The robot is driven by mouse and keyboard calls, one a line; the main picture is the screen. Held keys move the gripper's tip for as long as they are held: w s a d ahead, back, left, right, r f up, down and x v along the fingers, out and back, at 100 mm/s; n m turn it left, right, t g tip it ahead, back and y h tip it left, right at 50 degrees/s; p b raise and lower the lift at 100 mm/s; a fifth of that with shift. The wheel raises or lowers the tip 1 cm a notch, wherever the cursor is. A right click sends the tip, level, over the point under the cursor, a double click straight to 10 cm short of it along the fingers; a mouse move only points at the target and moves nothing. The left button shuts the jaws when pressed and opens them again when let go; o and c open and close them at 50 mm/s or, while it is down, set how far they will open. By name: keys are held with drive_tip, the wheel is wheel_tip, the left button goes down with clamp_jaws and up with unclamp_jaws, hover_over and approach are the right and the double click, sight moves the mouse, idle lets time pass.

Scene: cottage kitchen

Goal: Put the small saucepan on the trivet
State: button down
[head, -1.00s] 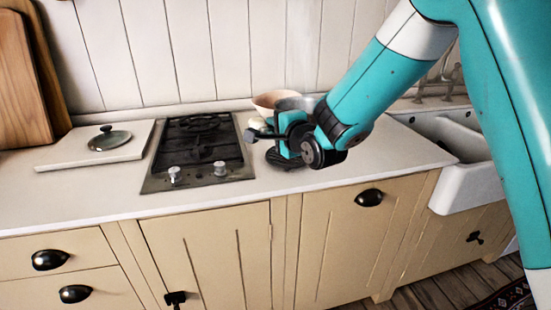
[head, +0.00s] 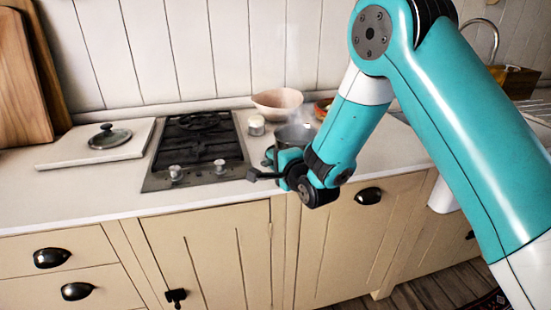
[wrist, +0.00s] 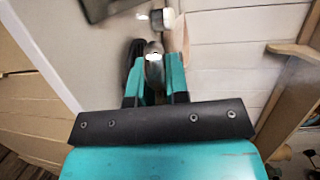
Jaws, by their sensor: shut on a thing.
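The small saucepan (head: 296,132) is grey metal with faint vapour above it, behind my gripper in the head view. My gripper (head: 279,158) is shut on it, at the near side. In the wrist view a shiny metal part of the saucepan (wrist: 154,57) sits between the fingers of my gripper (wrist: 154,88). The dark trivet (head: 267,161) is mostly hidden; only a sliver shows beside my gripper. Whether the saucepan touches it I cannot tell.
A pink bowl (head: 277,103) and a small white-topped jar (head: 256,125) stand close behind the saucepan. The hob (head: 199,150) is to the left, with a lid (head: 109,137) on a white board (head: 70,158) beyond. The counter's front edge is close to my gripper.

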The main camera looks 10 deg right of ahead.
drive_tip(key=c, duration=1.6)
unclamp_jaws()
drive_tip(key=shift+f, duration=0.2)
drive_tip(key=o, duration=0.5)
drive_tip(key=shift+r, duration=0.1)
drive_tip(key=shift+r, duration=0.1)
drive_tip(key=s+r+n+g+b, duration=0.2)
drive_tip(key=s+n+g, duration=0.6)
drive_tip(key=s, duration=1)
drive_tip(key=s+r+n+g+b, duration=0.2)
drive_tip(key=s+n+g+b, duration=0.3)
drive_tip(key=s+n, duration=0.9)
drive_tip(key=s+g, duration=0.2)
drive_tip(key=s, duration=0.3)
drive_tip(key=shift+a+r+g, duration=0.15)
drive_tip(key=shift+a+g, duration=0.2)
drive_tip(key=shift+g, duration=0.05)
